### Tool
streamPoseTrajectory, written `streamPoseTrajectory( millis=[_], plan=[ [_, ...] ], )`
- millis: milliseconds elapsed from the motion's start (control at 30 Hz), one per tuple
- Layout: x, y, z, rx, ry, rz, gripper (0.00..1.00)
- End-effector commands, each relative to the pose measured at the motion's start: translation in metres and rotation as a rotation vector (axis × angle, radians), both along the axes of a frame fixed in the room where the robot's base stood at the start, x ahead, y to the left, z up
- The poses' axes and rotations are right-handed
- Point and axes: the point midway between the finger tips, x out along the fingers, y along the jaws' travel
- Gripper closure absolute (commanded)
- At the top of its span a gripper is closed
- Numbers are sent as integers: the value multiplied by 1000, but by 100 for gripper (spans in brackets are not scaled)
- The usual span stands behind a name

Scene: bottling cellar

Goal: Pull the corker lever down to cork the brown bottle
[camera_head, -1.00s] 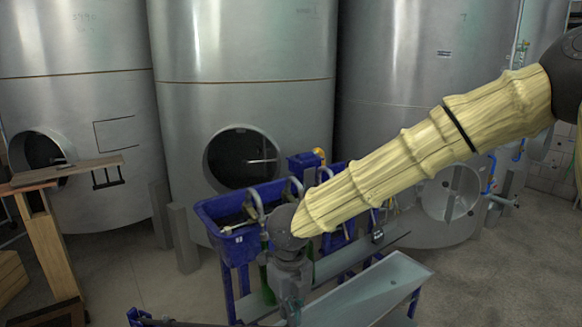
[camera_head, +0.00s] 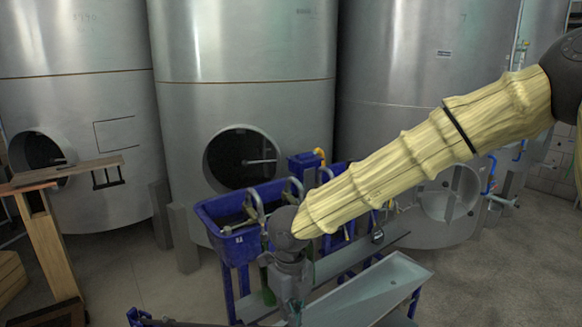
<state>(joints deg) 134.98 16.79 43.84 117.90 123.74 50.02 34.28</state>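I cannot make out the corker lever or the brown bottle in this view. My arm, in a pale yellow ribbed sleeve, reaches from the upper right down to a dark grey wrist joint left of the picture's middle. Grey wrist parts point downward from there and run to the bottom edge. My gripper's fingers do not show, so what they are at or hold is hidden. Part of a dark green thing (camera_head: 267,284) shows just left of my wrist, too covered to identify.
A blue trough (camera_head: 213,229) with curved metal spouts stands on a blue frame behind my wrist. A pale sloping tray (camera_head: 385,285) lies to the right. A wooden stand (camera_head: 48,245) is at left. Large steel tanks (camera_head: 245,115) fill the back. Floor between stand and trough is clear.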

Motion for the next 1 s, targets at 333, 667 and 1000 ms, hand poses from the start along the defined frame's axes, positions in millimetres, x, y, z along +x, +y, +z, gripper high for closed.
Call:
streamPoseTrajectory(
  millis=[333,667,1000],
  plan=[
    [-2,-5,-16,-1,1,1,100],
    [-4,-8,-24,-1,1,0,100],
    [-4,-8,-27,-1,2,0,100]
  ],
)
